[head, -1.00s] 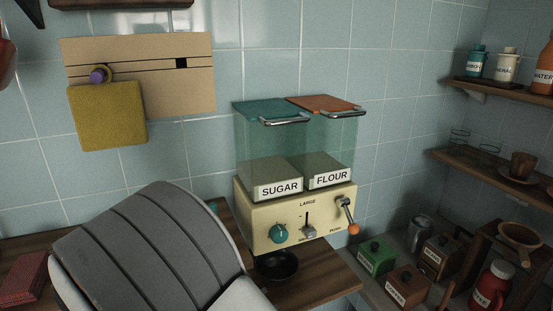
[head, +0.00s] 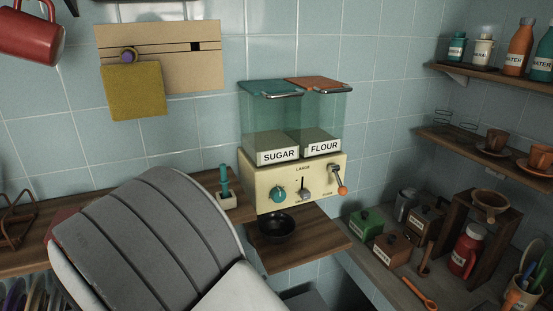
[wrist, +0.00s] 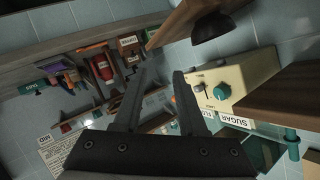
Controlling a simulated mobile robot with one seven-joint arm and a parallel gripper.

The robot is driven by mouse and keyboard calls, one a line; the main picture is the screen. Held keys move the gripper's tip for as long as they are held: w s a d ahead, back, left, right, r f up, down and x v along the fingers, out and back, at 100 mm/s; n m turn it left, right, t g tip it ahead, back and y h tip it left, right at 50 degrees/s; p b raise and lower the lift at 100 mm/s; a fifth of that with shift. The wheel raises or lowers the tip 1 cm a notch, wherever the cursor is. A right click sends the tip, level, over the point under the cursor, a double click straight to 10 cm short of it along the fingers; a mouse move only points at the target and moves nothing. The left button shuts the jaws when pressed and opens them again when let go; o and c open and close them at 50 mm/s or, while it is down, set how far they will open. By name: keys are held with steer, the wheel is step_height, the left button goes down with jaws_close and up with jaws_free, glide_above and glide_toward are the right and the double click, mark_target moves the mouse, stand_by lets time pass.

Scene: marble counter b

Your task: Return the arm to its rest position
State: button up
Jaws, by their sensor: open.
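My gripper (wrist: 159,74) shows in the wrist view with its two dark fingers apart and nothing between them. The wrist picture is turned, with the shelf and counter things appearing at odd angles. A large grey and white part of my arm fills the lower left of the head view; my gripper is hidden from that view. The cream dispenser (head: 290,183), with its sugar and flour bins, stands against the tiled wall, and it also shows to the right of my fingers in the wrist view (wrist: 245,75). A dark bowl (head: 277,228) sits on the wooden ledge below the dispenser.
A wooden shelf (head: 28,264) runs along the left wall behind my arm. Small boxes, including a green one (head: 364,222), a red bottle (head: 465,252) and an orange spoon (head: 417,293) crowd the right counter. Shelves (head: 470,150) with cups and bottles hang above it.

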steer(key=w+a+r+n+g+y, duration=0.1)
steer(key=w+r+n+g+y, duration=0.15)
steer(key=r+n+y, duration=0.8)
steer(key=s+d+r+n+g+h, duration=0.1)
steer(key=s+d+r, duration=0.3)
steer(key=s+d, duration=0.5)
steer(key=s+d+r+n+g+h, duration=0.1)
steer(key=s+d+r, duration=0.3)
steer(key=s+d, duration=0.5)
steer(key=shift+s+r+g, duration=0.3)
steer(key=shift+g, duration=0.15)
